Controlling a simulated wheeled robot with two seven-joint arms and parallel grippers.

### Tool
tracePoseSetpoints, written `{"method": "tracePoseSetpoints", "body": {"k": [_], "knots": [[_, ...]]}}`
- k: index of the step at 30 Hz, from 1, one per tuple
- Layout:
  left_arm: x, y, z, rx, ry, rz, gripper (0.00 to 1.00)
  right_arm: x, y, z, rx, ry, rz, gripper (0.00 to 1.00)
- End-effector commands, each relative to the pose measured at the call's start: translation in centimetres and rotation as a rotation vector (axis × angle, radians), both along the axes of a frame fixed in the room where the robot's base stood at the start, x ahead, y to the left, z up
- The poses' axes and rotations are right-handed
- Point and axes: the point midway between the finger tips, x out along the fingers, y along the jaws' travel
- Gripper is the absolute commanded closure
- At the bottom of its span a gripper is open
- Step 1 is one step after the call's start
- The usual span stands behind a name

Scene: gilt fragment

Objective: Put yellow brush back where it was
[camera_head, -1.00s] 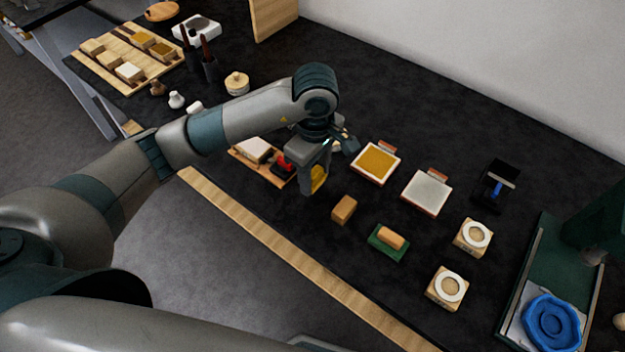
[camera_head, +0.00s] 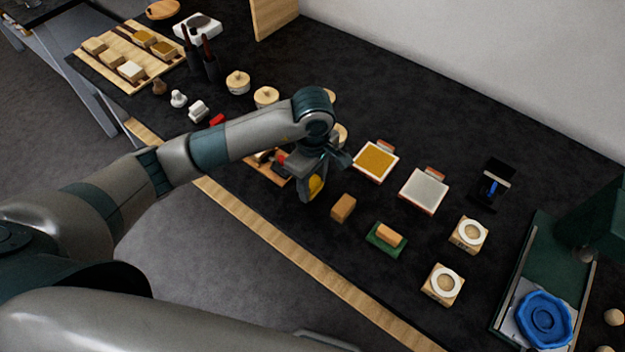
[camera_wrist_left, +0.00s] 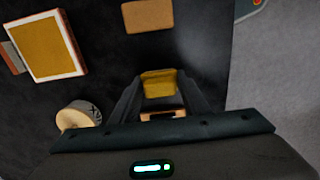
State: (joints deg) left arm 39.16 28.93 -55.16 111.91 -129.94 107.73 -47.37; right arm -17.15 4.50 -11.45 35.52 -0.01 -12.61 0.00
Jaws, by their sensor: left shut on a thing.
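My left gripper (camera_head: 312,190) is shut on the yellow brush (camera_head: 316,187), above the dark table near its front edge. In the left wrist view the yellow brush (camera_wrist_left: 158,83) sits between the two fingers; the gripper hides most of it. A wooden tray (camera_head: 268,172) lies just left of the gripper in the head view, partly covered by my forearm, with a red thing on or beside it. My right gripper is not in view.
A tan block (camera_head: 343,208) and a green pad with an orange block (camera_head: 386,240) lie right of the gripper. A tray with a yellow surface (camera_head: 376,161) and a white-topped tray (camera_head: 423,190) stand behind. Round-topped wooden blocks (camera_head: 442,284) stand farther right.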

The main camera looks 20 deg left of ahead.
Motion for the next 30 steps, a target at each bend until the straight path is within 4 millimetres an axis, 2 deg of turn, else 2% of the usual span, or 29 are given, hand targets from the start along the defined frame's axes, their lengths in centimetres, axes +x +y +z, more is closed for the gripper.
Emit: {"method": "tracePoseSetpoints", "body": {"k": [9, 10, 12, 27, 30], "knots": [[0.0, 0.0, -0.3, 0.001, -0.001, 0.000, 0.79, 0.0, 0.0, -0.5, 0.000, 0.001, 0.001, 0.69], [0.0, 0.0, -0.3, 0.001, -0.001, 0.000, 0.56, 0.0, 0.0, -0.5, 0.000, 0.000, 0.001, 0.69], [0.0, 0.0, -0.2, 0.000, -0.001, 0.000, 0.40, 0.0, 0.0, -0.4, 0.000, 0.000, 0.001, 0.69], [0.0, 0.0, 0.2, 0.000, 0.000, 0.000, 0.40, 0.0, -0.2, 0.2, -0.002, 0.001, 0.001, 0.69], [0.1, 0.0, 0.9, -0.001, -0.004, 0.000, 0.40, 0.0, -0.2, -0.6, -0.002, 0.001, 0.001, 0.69]]}}
